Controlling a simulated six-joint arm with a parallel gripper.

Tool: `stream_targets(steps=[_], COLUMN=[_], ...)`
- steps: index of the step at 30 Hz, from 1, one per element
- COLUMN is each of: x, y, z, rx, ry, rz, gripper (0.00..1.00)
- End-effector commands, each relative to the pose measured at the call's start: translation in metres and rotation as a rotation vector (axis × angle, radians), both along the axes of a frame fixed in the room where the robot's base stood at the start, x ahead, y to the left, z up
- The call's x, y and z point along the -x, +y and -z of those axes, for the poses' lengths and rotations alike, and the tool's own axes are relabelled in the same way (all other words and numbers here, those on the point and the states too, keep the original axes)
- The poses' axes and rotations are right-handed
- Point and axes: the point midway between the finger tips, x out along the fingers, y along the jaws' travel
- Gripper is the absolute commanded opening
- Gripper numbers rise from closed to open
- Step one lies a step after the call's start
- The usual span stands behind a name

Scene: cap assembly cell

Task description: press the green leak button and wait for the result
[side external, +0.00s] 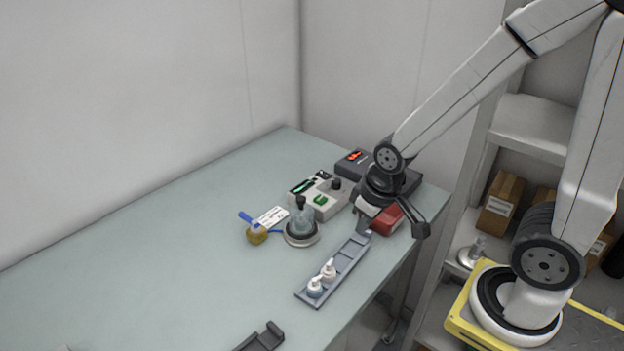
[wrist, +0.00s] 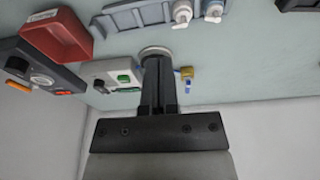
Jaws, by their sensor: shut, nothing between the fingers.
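The green leak button (side external: 320,200) sits on top of a pale grey tester box (side external: 327,212), which has dark knobs and a lit green strip display (side external: 302,187). In the wrist view the green button (wrist: 123,78) is just left of my fingers. My gripper (side external: 364,226) is shut and empty, to the right of the tester box in the side view. In the wrist view my gripper (wrist: 158,62) points toward the table, its fingers together. It appears apart from the button; its height above the table is hard to judge.
A grey rail (side external: 345,265) holds white pump caps (side external: 315,287). A red tray (side external: 388,221) and dark box with red display (side external: 355,157) are close by. A yellow-and-blue item (side external: 257,234) lies left.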

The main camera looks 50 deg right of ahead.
Motion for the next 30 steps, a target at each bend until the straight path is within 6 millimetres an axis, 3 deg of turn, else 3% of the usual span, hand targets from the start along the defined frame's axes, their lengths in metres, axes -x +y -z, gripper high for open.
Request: stream_targets(steps=[23, 30], x=[0.000, -0.015], y=[0.000, -0.001], z=[0.000, -0.001], rx=[0.000, -0.028], ry=[-0.001, -0.038], rz=[0.001, 0.064], gripper=[0.00, 0.00])
